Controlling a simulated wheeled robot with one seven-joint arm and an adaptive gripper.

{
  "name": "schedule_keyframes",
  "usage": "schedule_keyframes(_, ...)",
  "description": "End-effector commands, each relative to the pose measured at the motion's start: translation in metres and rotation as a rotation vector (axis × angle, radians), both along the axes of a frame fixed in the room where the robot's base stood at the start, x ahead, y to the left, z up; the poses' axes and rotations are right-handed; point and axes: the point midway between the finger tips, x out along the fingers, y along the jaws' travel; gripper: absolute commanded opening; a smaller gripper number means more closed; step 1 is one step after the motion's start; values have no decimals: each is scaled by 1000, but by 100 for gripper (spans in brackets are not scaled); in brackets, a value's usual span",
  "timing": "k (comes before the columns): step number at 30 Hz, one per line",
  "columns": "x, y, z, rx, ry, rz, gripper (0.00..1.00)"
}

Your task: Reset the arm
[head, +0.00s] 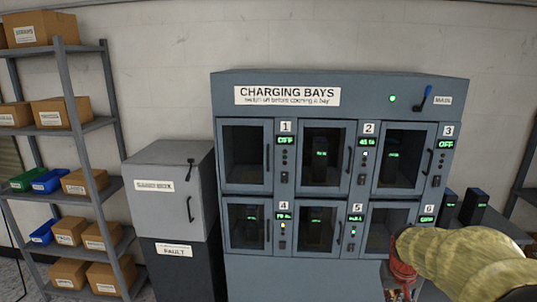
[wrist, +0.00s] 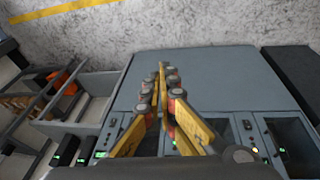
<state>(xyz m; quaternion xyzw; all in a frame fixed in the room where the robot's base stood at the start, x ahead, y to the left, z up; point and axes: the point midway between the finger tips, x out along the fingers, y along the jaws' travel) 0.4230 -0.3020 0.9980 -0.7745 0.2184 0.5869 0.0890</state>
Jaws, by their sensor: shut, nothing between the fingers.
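My arm (head: 465,262), in a yellowish cover, reaches in at the lower right of the head view, in front of bay 6. My gripper (wrist: 162,68) shows in the wrist view, with its yellow fingers meeting at the tips and nothing between them. The grey-blue charging cabinet (wrist: 215,80) lies behind the fingers in that view. In the head view the charging cabinet (head: 255,92) stands against the wall, its bay doors looking shut. The arm hides part of the cabinet's lower right.
A blue lever (head: 426,98) and a green light are at the cabinet's top right. A shelf (head: 70,90) with cardboard boxes is at far left. Dark battery units (head: 474,206) stand on a table at right.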

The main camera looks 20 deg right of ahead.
Motion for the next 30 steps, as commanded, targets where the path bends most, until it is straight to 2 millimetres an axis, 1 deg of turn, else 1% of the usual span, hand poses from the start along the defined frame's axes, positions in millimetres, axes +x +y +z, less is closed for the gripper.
schedule_keyframes(1,-11,34,10,21,3,10,0)
schedule_keyframes(2,-19,53,13,36,8,15,0)
schedule_keyframes(3,-30,78,19,56,12,20,0)
schedule_keyframes(5,-47,114,25,79,18,39,0)
schedule_keyframes(6,-59,136,29,92,19,55,0)
schedule_keyframes(8,-76,167,35,106,16,89,0)
schedule_keyframes(9,-86,185,38,111,10,117,0)
schedule_keyframes(12,-109,225,47,112,-25,203,0)
schedule_keyframes(15,-122,255,59,98,-89,292,0)
schedule_keyframes(17,-126,269,69,86,-130,344,0)
schedule_keyframes(18,-127,277,78,79,-159,376,0)
schedule_keyframes(21,-128,292,93,71,-207,435,0)
schedule_keyframes(25,-128,301,96,73,-213,469,0)
schedule_keyframes(30,-127,302,96,73,-213,473,0)
